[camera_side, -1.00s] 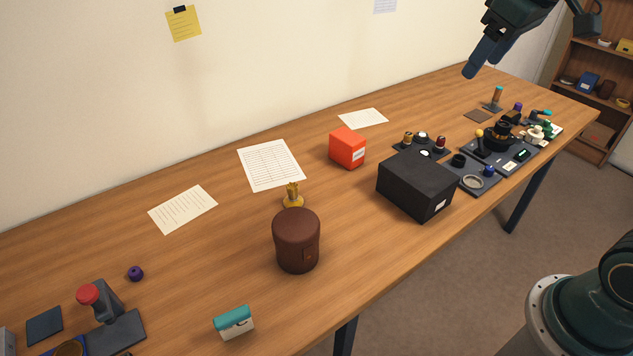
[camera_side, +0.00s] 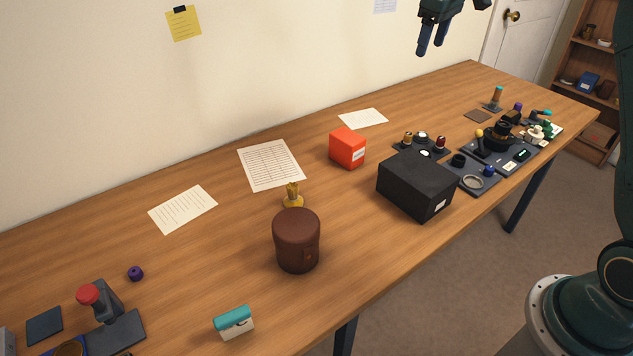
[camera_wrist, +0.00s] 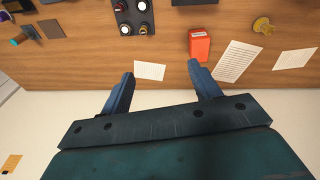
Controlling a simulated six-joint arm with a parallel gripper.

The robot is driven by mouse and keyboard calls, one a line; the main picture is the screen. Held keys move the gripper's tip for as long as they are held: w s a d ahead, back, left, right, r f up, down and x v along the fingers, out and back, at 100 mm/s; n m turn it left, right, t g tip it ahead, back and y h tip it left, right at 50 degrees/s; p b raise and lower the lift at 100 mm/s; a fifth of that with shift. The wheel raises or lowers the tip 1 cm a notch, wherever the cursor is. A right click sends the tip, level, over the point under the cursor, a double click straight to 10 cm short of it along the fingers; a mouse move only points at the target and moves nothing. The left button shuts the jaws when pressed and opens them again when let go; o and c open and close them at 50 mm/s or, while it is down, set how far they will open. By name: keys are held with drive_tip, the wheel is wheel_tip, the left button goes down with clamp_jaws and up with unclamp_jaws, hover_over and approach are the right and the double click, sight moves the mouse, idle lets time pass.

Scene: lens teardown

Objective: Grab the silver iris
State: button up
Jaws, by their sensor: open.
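A silver ring (camera_side: 472,181), which looks like the silver iris, lies on a dark tray (camera_side: 483,187) at the right of the table, just beyond the black box. I cannot make the ring out in the wrist view. My gripper (camera_side: 430,48) is open and empty, high above the far side of the table near the wall. In the wrist view its two blue fingers (camera_wrist: 160,70) are spread apart with nothing between them.
A large black box (camera_side: 414,187) stands close beside the ring's tray. A red-orange box (camera_side: 347,148), a brown lidded case (camera_side: 296,240) and a small tray of jars (camera_wrist: 133,16) are nearby. The right end is crowded; the middle back is mostly clear.

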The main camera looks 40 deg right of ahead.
drive_tip(key=w+d+f, duration=0.5)
drive_tip(key=d+f, duration=0.2)
drive_tip(key=f, duration=0.1)
drive_tip(key=n+g, duration=0.1)
drive_tip(key=g, duration=0.1)
hover_over(423, 134)
wheel_tip(423, 134, down, 10)
drive_tip(key=shift+f+y, duration=0.25)
drive_tip(key=shift+y, duration=0.05)
drive_tip(key=shift+a+f, duration=0.1)
drive_tip(key=shift+f, duration=4.2)
drive_tip(key=shift+w+f, duration=0.1)
drive_tip(key=shift+f, duration=2.5)
